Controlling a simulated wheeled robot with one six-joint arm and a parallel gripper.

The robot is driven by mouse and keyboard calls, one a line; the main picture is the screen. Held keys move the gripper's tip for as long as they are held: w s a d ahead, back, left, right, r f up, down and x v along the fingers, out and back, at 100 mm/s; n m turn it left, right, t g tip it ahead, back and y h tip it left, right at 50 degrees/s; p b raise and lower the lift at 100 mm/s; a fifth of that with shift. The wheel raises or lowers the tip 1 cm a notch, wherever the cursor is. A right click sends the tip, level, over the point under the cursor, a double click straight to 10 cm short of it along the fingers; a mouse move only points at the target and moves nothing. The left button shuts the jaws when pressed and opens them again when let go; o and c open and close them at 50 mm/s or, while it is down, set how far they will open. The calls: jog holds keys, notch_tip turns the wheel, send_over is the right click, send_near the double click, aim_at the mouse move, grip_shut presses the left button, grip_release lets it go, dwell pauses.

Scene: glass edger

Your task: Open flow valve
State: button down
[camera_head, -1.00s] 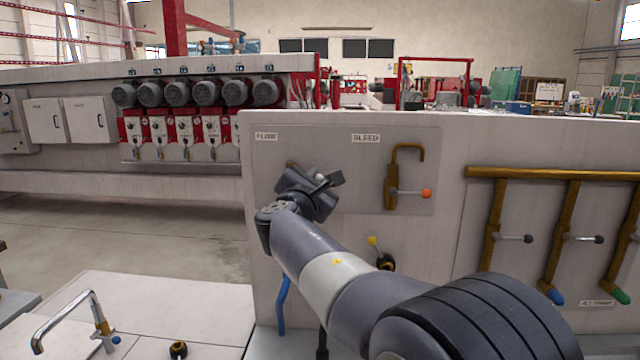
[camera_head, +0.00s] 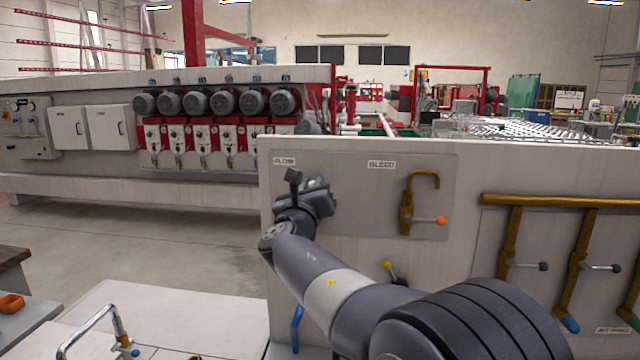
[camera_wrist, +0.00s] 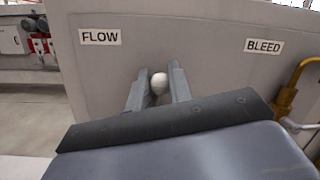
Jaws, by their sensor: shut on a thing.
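The flow valve sits under the FLOW label (camera_wrist: 100,37) on a pale panel. A white round knob (camera_wrist: 159,82) of its handle shows in the wrist view, between the two fingers of my gripper (camera_wrist: 156,84). My gripper is shut on this knob. In the head view my gripper (camera_head: 308,188) is in front of the panel, below the FLOW label (camera_head: 284,161), and hides the rest of the valve. The handle's shaft and its angle cannot be seen.
The brass bleed pipe (camera_head: 408,205) with an orange-tipped lever (camera_head: 440,221) stands to the right. A yellow-tipped lever (camera_head: 388,267) is below. Several brass pipes with levers (camera_head: 512,235) are further right. A bench tap (camera_head: 95,330) stands at lower left.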

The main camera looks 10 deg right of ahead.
jog(key=shift+w+a+f+n+y+p, duration=0.15)
jog(key=shift+a+n+y+p, duration=0.2)
jog(key=shift+n, duration=0.55)
jog(key=shift+w+a+f+n+y+p, duration=0.15)
jog(key=shift+a+n+p, duration=0.25)
jog(key=shift+n, duration=0.5)
jog(key=shift+a, duration=0.1)
jog(key=c, duration=1.3)
grip_release()
jog(key=shift+r, duration=0.2)
jog(key=shift+r, duration=0.1)
jog(key=b+v, duration=0.1)
jog(key=v, duration=0.4)
jog(key=b+v, duration=0.2)
jog(key=v, duration=0.4)
jog(key=shift+f, duration=0.25)
